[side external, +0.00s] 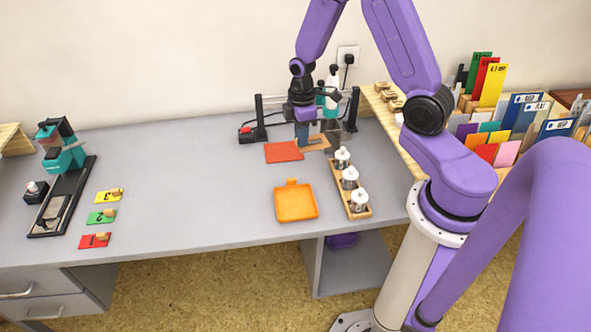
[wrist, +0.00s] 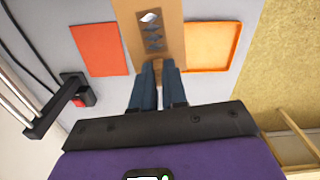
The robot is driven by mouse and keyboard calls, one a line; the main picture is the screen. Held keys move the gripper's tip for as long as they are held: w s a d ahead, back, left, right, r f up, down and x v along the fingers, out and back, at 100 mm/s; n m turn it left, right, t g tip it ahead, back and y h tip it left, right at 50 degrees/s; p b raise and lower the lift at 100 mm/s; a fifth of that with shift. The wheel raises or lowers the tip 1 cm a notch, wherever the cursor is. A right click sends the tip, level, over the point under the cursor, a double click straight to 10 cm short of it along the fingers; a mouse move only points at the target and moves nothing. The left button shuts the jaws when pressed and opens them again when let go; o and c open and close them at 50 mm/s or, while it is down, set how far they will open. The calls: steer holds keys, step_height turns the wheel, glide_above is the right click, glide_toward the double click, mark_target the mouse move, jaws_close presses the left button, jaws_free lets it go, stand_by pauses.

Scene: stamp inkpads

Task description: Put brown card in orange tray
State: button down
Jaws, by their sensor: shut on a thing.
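The brown card (side external: 318,144) sticks out from between the fingers of my gripper (side external: 304,136), just right of the red sheet. In the wrist view the brown card (wrist: 153,14) reaches away from the shut fingertips (wrist: 158,68), with one white and several dark marks in a row on its face. The fingers pinch its near end. The orange tray (side external: 296,203), shallow and with a small tab, lies near the desk's front edge, apart from the card. It also shows in the wrist view (wrist: 211,47), right of the card, and its visible part is empty.
A red sheet (side external: 284,152) lies behind the tray. A wooden rack (side external: 357,205) with three white-topped bottles stands right of the tray. A black frame (side external: 261,117) stands behind the gripper. Numbered cards (side external: 101,217) and a teal press (side external: 65,157) are far left. The desk between is clear.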

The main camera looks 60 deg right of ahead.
mark_target(297, 212)
steer(key=s+a+f+n, duration=0.4)
steer(key=s+a+n, duration=0.2)
steer(key=a+n, duration=0.6)
steer(key=shift+s+d+f+n, duration=0.2)
steer(key=shift+f+n, duration=0.9)
steer(key=shift+f, duration=1)
steer(key=shift+s+d+f+n, duration=0.15)
steer(key=shift+f+n, duration=0.95)
steer(key=shift+f, duration=0.95)
steer(key=shift+a+f, duration=0.1)
steer(key=c, duration=1.2)
jaws_free()
steer(key=shift+o, duration=0.2)
